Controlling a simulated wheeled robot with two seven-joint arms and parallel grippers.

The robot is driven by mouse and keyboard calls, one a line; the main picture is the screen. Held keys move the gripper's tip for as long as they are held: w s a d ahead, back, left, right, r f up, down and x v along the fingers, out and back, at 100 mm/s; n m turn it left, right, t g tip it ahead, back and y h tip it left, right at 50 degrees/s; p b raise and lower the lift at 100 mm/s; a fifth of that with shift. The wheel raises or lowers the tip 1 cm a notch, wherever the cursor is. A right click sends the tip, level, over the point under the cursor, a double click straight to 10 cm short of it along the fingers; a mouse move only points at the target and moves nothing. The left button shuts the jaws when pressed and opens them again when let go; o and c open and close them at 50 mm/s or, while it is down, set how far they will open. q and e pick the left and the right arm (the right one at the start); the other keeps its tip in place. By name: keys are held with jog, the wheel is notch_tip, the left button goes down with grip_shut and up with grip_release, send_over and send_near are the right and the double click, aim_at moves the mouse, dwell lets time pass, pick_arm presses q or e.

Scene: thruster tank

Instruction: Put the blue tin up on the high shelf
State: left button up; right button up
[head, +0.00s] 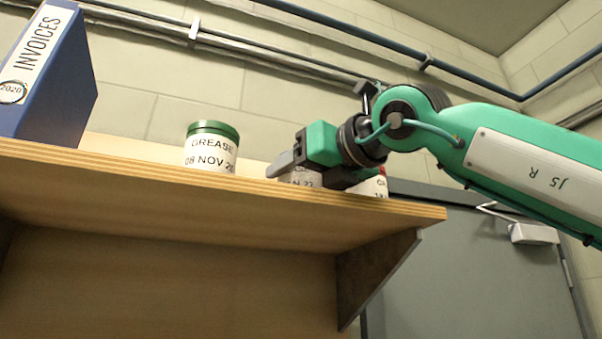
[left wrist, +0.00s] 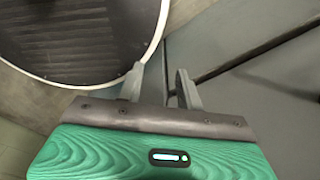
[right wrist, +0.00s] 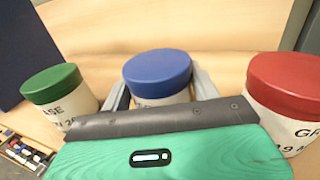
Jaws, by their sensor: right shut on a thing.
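The blue tin (right wrist: 158,72) has a blue lid and a pale label. In the right wrist view it is between the fingers of my right gripper (right wrist: 160,85), which is shut on it. In the head view my right gripper (head: 285,165) is over the high shelf (head: 200,165), and the tin's label (head: 303,180) shows just below it, behind the shelf's front edge. Its lid is hidden there, and I cannot tell whether its base touches the board. My left gripper (left wrist: 160,85) is open and empty in the left wrist view.
A green-lidded grease tin (head: 211,148) stands left of my right gripper. A red-lidded tin (right wrist: 288,100) is close on the right, mostly hidden in the head view. A blue invoices binder (head: 55,80) stands at the shelf's left. A round, white-rimmed thing (left wrist: 75,35) is near my left gripper.

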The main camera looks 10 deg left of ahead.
jog(key=shift+s+f, duration=0.1)
jog(key=shift+f, duration=0.05)
jog(key=o, duration=1.1)
jog(key=shift+r, duration=0.2)
jog(key=b+v, duration=0.5)
jog(key=v, duration=0.7)
